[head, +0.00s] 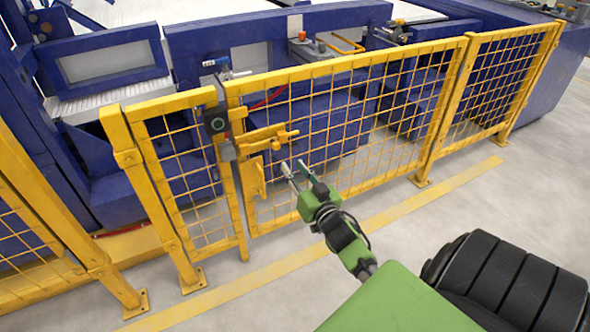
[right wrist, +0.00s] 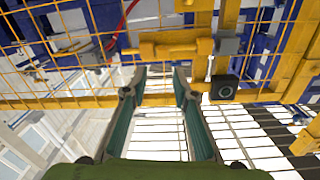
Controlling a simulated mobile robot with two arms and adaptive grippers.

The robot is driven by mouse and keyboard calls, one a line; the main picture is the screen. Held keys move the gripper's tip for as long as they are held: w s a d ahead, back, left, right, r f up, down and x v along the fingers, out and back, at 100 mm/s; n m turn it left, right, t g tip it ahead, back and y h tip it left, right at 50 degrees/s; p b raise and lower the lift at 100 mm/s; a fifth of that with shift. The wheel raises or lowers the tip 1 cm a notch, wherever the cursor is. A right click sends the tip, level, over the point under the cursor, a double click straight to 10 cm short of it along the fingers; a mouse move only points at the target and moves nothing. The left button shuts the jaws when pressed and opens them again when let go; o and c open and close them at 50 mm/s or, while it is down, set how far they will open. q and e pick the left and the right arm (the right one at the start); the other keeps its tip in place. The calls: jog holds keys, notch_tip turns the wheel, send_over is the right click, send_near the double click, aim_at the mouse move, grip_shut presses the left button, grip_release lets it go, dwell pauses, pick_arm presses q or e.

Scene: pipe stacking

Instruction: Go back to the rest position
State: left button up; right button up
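My right gripper (head: 293,167) is green with two thin fingers and reaches toward the yellow mesh fence. In the right wrist view the two fingers of the gripper (right wrist: 157,88) stand apart with nothing between them. A yellow sliding latch (head: 268,139) is on the fence gate, up and left of my fingertips. The latch also shows in the right wrist view (right wrist: 176,48), beyond the fingertips. The gripper looks apart from it. My left gripper is in neither view.
The yellow fence (head: 350,125) runs across the front of blue machinery (head: 205,45). A dark lock box (head: 216,122) sits on the gate post. Grey floor (head: 480,205) with a yellow line lies clear on my side of the fence.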

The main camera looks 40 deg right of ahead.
dwell(0.4)
jog(key=s+a+f+n+g+y, duration=0.15)
jog(key=s+a+f+g, duration=0.35)
jog(key=f, duration=0.5)
jog(key=s+a+f+n+g+y, duration=0.1)
jog(key=s+a+f+n+g, duration=0.15)
jog(key=s+a+f, duration=0.5)
jog(key=s+a+f+n+g+y, duration=0.3)
jog(key=s+a+f+g, duration=0.55)
jog(key=s+a, duration=0.65)
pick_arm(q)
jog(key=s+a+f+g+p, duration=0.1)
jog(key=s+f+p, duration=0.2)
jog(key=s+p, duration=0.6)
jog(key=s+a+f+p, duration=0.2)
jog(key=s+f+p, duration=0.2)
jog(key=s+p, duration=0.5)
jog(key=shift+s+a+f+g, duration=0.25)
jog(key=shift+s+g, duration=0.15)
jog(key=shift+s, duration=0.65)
pick_arm(e)
jog(key=s+d+f, duration=0.2)
jog(key=s+f, duration=0.2)
jog(key=s, duration=0.6)
jog(key=s+d+f, duration=0.3)
jog(key=s+f, duration=0.2)
jog(key=s, duration=0.5)
jog(key=shift+s+d, duration=0.2)
jog(key=shift+s, duration=0.05)
